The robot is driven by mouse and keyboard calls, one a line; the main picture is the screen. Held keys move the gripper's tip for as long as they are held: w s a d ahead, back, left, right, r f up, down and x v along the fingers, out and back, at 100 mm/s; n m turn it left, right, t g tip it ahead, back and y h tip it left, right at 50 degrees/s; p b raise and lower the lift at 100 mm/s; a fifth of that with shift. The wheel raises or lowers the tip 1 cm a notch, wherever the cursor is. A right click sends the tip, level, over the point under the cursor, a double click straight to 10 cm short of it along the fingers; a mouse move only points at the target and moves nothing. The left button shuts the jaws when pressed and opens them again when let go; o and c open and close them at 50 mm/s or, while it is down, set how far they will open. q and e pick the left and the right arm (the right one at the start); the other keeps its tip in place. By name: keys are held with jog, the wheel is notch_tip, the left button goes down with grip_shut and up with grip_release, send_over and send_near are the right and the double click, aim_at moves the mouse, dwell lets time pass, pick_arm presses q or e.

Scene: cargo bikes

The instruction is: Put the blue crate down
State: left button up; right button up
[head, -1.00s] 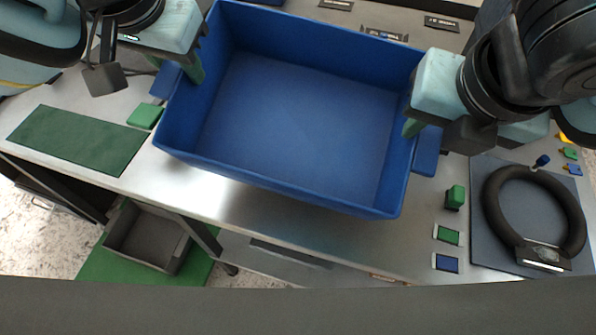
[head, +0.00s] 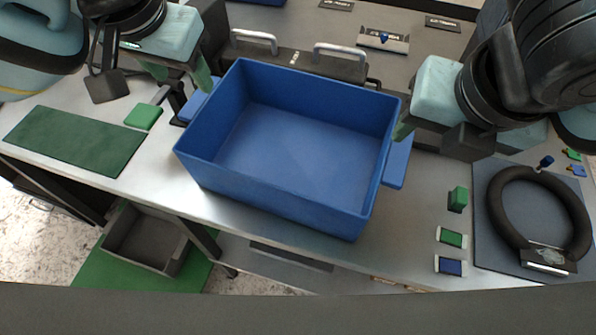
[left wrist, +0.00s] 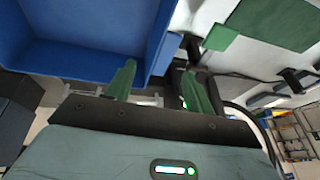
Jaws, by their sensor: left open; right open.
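The blue crate (head: 300,150) is empty and sits upright, slightly turned, on the metal bench top (head: 225,208). It has a handle on each short side. My left gripper (head: 181,76) is open, above and behind the left handle (head: 197,103), and seems apart from it. In the left wrist view its two green fingers (left wrist: 158,88) are spread, with the crate (left wrist: 95,40) beyond them. My right gripper (head: 425,132) is open beside the crate's right wall, over the right handle (head: 397,163). Its far finger is partly hidden, and I cannot tell whether it touches the crate.
A green mat (head: 75,140) and a green block (head: 143,116) lie left. A black ring (head: 540,215) on a dark mat, a green button (head: 458,199) and two small switches (head: 451,237) are right. Metal handles (head: 340,52) stand behind the crate. A grey bin (head: 148,240) is below.

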pick_arm(q)
jog(key=v, duration=1.2)
pick_arm(e)
jog(key=v, duration=1.2)
dwell(0.5)
